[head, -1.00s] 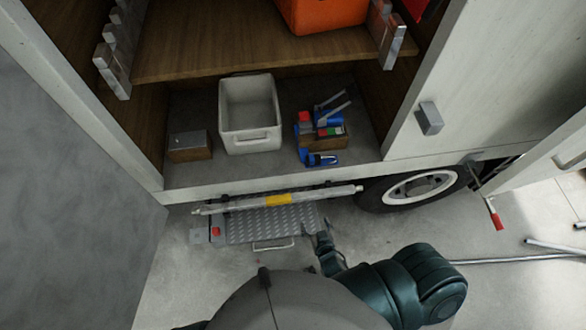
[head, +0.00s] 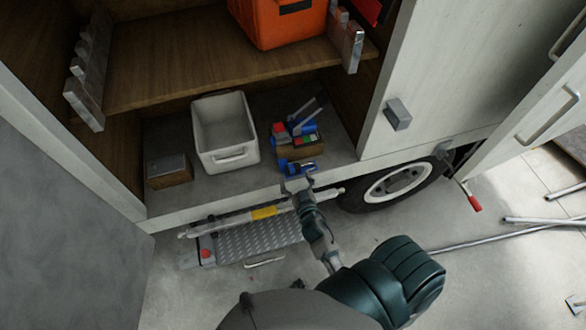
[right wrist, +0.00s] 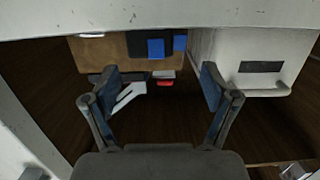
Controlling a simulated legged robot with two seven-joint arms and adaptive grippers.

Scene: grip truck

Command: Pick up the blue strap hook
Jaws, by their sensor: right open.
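Blue strap hooks with grey metal parts lie in the truck's lower compartment. One blue piece (head: 298,167) lies at the front, and others (head: 306,120) lie behind it around a small wooden box (head: 301,150) with red and green parts. My right gripper (head: 297,182) is at the compartment's front edge, just in front of the front blue piece and partly covering it. In the right wrist view the gripper (right wrist: 159,72) is open, with nothing held. Blue patches (right wrist: 156,47) show beyond the fingers; I cannot tell which hook they belong to. My left gripper is out of view.
A white bin (head: 231,158) stands left of the hooks, with a small metal-topped wooden box (head: 168,171) farther left. The wooden shelf (head: 180,65) above carries an orange crate (head: 262,38). A chequered step plate (head: 258,238) and wheel (head: 395,183) are below.

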